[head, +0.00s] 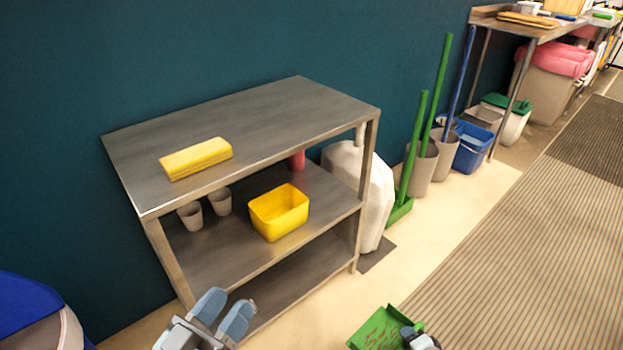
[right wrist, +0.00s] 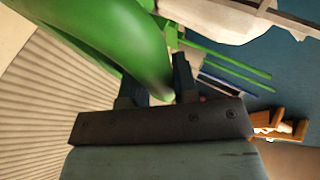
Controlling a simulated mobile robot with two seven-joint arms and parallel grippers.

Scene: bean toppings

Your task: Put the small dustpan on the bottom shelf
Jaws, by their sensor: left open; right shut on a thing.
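The small green dustpan (head: 379,330) is at the bottom of the head view, right of centre. My right gripper (head: 415,335) is shut on it, and the dustpan is held in front of the shelf unit. In the right wrist view the green dustpan (right wrist: 125,35) fills the upper left, its end between the fingers of my right gripper (right wrist: 160,85). The metal shelf unit has a bottom shelf (head: 300,275), which is bare where it shows; its left part is hidden. My left gripper (head: 222,312) is open and empty in front of the unit's lower left.
The middle shelf holds a yellow bin (head: 279,212), two grey cups (head: 191,215) and a red item (head: 297,160). Yellow cloths (head: 196,158) lie on top. A white sack (head: 375,195) and green-handled tools (head: 409,160) stand right of the unit. Floor in front is clear.

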